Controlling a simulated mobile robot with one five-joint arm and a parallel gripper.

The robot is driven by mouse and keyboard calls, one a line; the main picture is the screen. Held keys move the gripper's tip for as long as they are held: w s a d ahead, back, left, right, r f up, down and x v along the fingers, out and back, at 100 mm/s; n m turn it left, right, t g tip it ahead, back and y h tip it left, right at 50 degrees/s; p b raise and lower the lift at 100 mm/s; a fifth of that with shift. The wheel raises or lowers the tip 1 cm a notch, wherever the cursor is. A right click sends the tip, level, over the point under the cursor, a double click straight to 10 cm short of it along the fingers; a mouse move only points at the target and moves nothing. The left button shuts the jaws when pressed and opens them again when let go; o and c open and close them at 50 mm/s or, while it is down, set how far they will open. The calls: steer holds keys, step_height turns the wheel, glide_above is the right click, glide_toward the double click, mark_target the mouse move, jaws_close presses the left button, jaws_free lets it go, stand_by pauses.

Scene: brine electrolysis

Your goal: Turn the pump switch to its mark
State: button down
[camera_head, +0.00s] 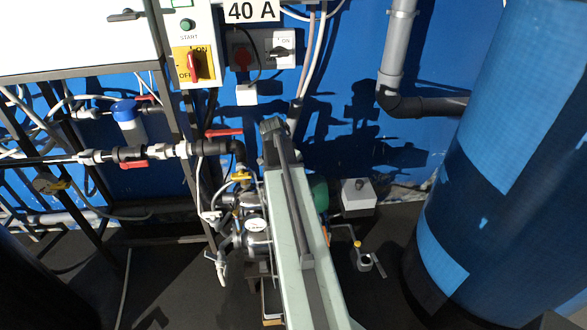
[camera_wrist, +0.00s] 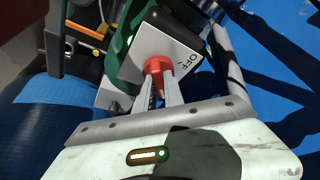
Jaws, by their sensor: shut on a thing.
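The pump switch is a red knob (camera_wrist: 157,65) on a pale grey box (camera_wrist: 150,42) in the wrist view. The word OFF is printed on the box face, to the right of the knob. My gripper (camera_wrist: 161,82) is shut on the red knob, one finger on each side. The fingers hide part of the knob, so I cannot tell exactly where it points. In the head view my pale green arm runs up the middle and hides the gripper. The pump (camera_head: 256,238), with its round gauge, is left of my arm, and a green body (camera_head: 319,193) shows to its right.
Red-handled valves (camera_head: 224,132) and pipes run left of my arm. A blue tank (camera_head: 470,190) stands at the right. A small pale box (camera_head: 358,196) is right of my arm. A control panel with a red ON/OFF switch (camera_head: 194,66) hangs behind.

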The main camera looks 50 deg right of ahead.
steer(key=shift+s, duration=0.1)
steer(key=c, duration=1.4)
jaws_free()
steer(key=shift+c, duration=0.2)
steer(key=p+v, duration=0.7)
steer(key=shift+r, duration=0.4)
steer(key=shift+a, duration=0.1)
